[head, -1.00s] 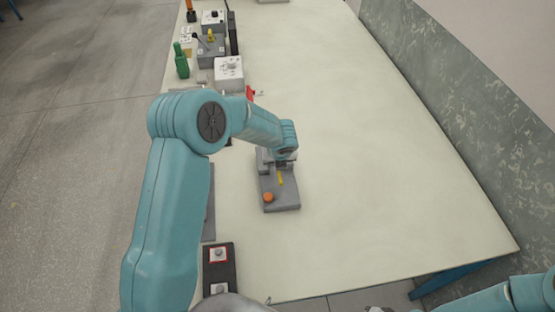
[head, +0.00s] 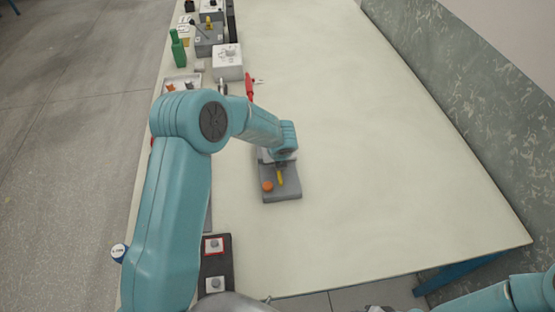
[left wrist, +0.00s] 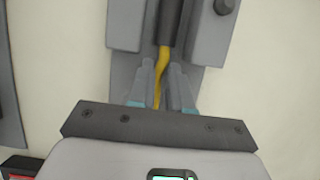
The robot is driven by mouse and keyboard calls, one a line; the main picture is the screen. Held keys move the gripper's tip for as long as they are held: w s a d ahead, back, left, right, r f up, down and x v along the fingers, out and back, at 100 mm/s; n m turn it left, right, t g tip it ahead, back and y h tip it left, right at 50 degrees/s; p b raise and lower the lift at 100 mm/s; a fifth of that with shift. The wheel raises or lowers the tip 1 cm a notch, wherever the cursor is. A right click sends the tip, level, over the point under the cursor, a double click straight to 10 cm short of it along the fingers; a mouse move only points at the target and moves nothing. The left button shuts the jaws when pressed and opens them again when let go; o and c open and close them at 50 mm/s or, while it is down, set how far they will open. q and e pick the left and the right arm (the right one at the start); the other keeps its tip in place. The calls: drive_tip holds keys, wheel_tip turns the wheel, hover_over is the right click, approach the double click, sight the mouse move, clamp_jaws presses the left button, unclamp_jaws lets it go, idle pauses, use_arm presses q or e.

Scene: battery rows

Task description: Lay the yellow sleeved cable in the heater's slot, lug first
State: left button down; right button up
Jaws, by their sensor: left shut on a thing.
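The heater is a grey fixture (head: 281,192) with an orange knob (head: 267,186), standing on the table below my left gripper (head: 282,160). In the left wrist view two grey blocks (left wrist: 124,24) flank a gap on its grey base. The yellow cable (left wrist: 162,62) runs between my left fingers (left wrist: 160,88), which are shut on it. A dark grey sleeve (left wrist: 169,20) on the cable lies in line with the gap between the blocks. Its depth in the gap is unclear, and the lug is out of sight. My right gripper is not in view.
A black panel with two switches (head: 215,265) lies near the table's front left. A white tray (head: 181,81), a white box (head: 228,66), a green bottle (head: 178,47) and a red-handled tool (head: 249,88) stand farther back. The table's right side (head: 390,150) is clear.

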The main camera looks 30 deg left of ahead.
use_arm(q)
drive_tip(key=c, duration=1)
unclamp_jaws()
drive_tip(key=v, duration=1.6)
drive_tip(key=shift+s+d+r, duration=0.1)
drive_tip(key=shift+d+r, duration=0.05)
